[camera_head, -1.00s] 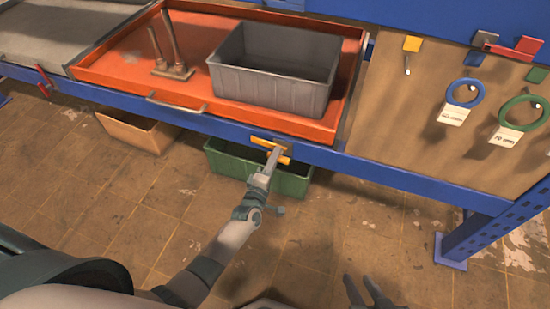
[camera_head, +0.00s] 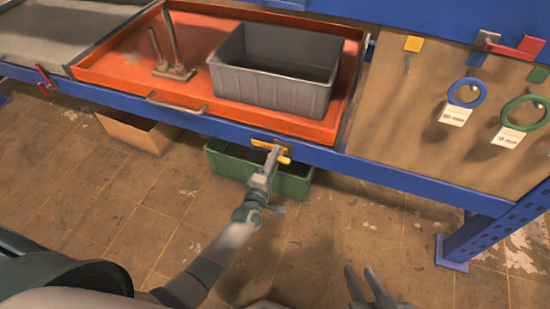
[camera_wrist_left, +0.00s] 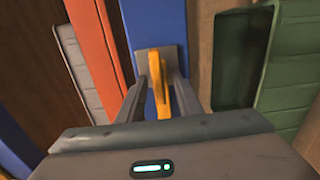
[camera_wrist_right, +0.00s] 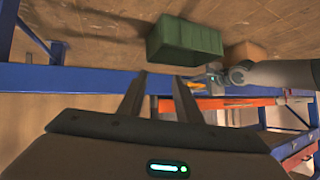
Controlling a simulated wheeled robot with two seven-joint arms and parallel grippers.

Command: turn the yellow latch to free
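The yellow latch (camera_head: 270,146) sits on the blue front rail of the bench, below the orange tray. Its bar lies nearly level along the rail in the head view. My left gripper (camera_head: 275,152) reaches it from the front, with its fingers on either side of the latch. In the left wrist view the yellow latch (camera_wrist_left: 158,88) stands between the two fingertips, close against them; the fingers partly hide it, and the gripper looks shut on it. My right gripper (camera_head: 366,284) is open and empty, low in the head view, away from the bench.
The orange tray (camera_head: 115,72) holds a grey bin (camera_head: 270,88) and a small stand with rods (camera_head: 172,62). A green crate (camera_head: 230,163) and a cardboard box (camera_head: 138,132) stand under the bench. Blue (camera_head: 466,94) and green (camera_head: 524,113) rings hang at right.

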